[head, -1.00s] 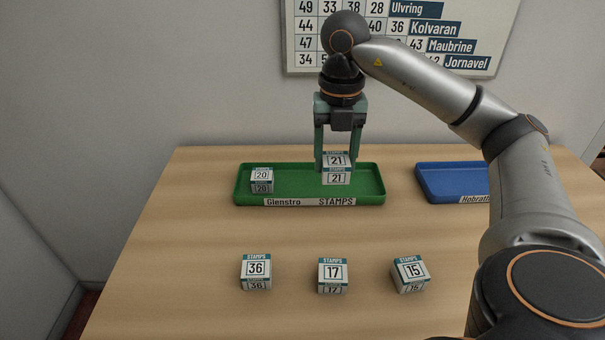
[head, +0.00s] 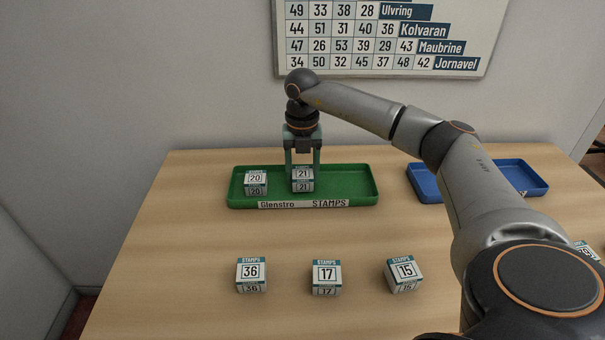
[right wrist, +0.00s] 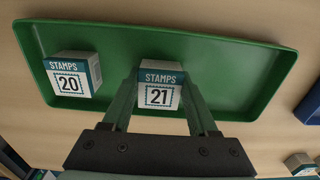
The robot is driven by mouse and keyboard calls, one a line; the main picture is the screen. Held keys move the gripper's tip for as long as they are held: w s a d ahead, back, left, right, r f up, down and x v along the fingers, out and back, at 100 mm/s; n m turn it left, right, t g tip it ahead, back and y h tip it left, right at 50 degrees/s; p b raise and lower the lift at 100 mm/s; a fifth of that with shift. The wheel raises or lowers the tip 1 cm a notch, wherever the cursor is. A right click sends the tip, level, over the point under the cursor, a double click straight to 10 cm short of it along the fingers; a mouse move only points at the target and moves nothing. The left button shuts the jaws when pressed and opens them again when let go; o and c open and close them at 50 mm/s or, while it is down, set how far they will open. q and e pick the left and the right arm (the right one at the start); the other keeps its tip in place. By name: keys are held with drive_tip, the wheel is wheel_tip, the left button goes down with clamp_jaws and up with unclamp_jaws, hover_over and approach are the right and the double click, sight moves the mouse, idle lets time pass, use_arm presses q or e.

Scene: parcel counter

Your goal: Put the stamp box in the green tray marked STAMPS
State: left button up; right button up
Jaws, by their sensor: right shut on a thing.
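The green tray (head: 350,186) marked Glenstro STAMPS lies toward the back of the table; it also shows in the right wrist view (right wrist: 235,80). My right gripper (head: 303,170) is shut on the stamp box 21 (head: 303,181), with one finger at each side. This box is upright inside the tray's outline, left of its middle; I cannot tell whether it touches the tray floor. In the right wrist view box 21 (right wrist: 160,92) is between the fingers (right wrist: 160,100). Stamp box 20 (head: 256,183) stands in the tray at its left end, apart from box 21. My left gripper is not in view.
Stamp boxes 36 (head: 251,275), 17 (head: 326,277) and 15 (head: 404,274) stand in a row on the front of the table. A blue tray (head: 523,178) lies at the right, partly behind my right arm. The green tray's right half is empty. A number chart (head: 385,35) hangs on the wall.

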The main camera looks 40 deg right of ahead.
sight(303, 170)
drive_tip(key=shift+f, duration=0.4)
drive_tip(key=shift+f, duration=0.15)
drive_tip(key=o, duration=1.4)
wheel_tip(303, 170, up, 12)
drive_tip(key=shift+r, duration=0.2)
